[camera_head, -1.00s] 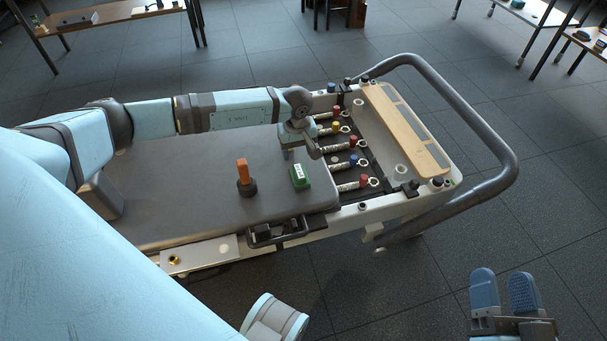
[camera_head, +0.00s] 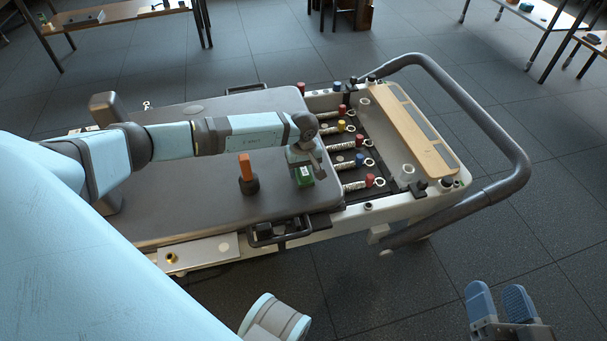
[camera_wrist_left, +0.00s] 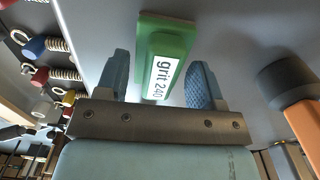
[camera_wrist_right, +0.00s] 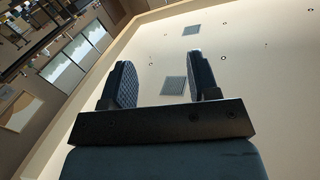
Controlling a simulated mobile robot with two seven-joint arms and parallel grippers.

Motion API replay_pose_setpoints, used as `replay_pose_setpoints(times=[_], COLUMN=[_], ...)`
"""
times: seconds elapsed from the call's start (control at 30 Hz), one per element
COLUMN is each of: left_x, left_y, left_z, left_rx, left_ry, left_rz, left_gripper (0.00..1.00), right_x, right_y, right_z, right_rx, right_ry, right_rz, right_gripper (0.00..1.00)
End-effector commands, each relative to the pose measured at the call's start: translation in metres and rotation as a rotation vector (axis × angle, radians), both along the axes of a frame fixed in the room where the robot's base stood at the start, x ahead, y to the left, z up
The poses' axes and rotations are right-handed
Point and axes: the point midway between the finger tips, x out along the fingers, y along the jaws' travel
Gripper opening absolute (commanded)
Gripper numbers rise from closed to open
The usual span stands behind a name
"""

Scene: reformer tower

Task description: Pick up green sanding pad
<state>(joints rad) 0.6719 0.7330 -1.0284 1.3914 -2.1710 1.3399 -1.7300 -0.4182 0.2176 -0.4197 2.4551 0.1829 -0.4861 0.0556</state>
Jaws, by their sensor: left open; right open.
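The green sanding pad (camera_head: 305,178) lies on the grey carriage of the reformer. In the left wrist view the pad (camera_wrist_left: 178,41) has a white label reading "grit 240" and sits between the two blue fingers. My left gripper (camera_wrist_left: 160,85) is open with one finger on each side of the pad; I cannot tell whether they touch it. In the head view my left gripper (camera_head: 305,172) is over the pad and partly hides it. My right gripper (camera_head: 498,300) is open and empty, off the reformer at the lower right; its fingers also show in the right wrist view (camera_wrist_right: 160,80).
An orange-handled tool with a dark round base (camera_head: 247,174) stands left of the pad. Coil springs with coloured knobs (camera_head: 352,157) lie to the right. A wooden footboard (camera_head: 408,130) and grey rail (camera_head: 520,150) are beyond. The carriage (camera_head: 190,190) is otherwise mostly bare.

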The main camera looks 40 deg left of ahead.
Motion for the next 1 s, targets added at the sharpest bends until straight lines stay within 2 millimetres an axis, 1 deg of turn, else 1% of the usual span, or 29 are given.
replay_pose_setpoints(times=[0.03,0.07,0.1,0.17,0.2,0.27,0.53,0.67,0.77,0.87,0.97,1.0], left_x=[0.0,0.0,0.0,0.0,0.0,0.0,0.0,0.0,0.0,0.001,0.001,0.001], left_y=[0.0,0.0,0.0,0.0,0.0,0.0,0.0,0.0,0.0,0.001,0.0,0.0], left_z=[0.0,0.0,0.0,0.0,0.0,0.0,0.001,0.007,0.018,0.036,0.062,0.074], left_rx=[0.0,0.0,0.0,0.0,0.0,0.0,0.0,-0.001,-0.001,0.0,0.0,0.0], left_ry=[0.0,0.0,0.0,0.0,0.0,0.0,0.0,-0.001,-0.002,-0.001,-0.004,-0.004], left_rz=[0.0,0.0,0.0,0.0,0.0,0.0,0.0,0.0,0.0,0.0,-0.001,-0.001], left_gripper=[0.59,0.53,0.43,0.3,0.2,0.08,0.08,0.08,0.08,0.08,0.08,0.08], right_x=[0.0,0.0,0.0,0.0,0.0,0.0,0.0,0.0,0.0,0.001,0.0,0.0], right_y=[0.0,0.0,0.0,0.0,0.0,0.0,0.0,0.0,-0.001,-0.001,-0.002,-0.002], right_z=[0.0,0.0,0.0,0.0,0.0,0.0,0.0,0.003,0.009,0.021,0.034,0.04], right_rx=[0.0,0.0,0.0,0.0,0.0,0.0,-0.001,0.001,0.007,0.029,0.048,0.056], right_ry=[0.0,0.0,0.0,0.0,0.0,0.0,0.001,-0.004,-0.016,-0.046,-0.079,-0.096], right_rz=[0.0,0.0,0.0,0.0,0.0,0.0,0.0,-0.002,-0.006,-0.018,-0.03,-0.036], right_gripper=[0.55,0.55,0.55,0.55,0.55,0.55,0.55,0.55,0.55,0.55,0.55,0.55])
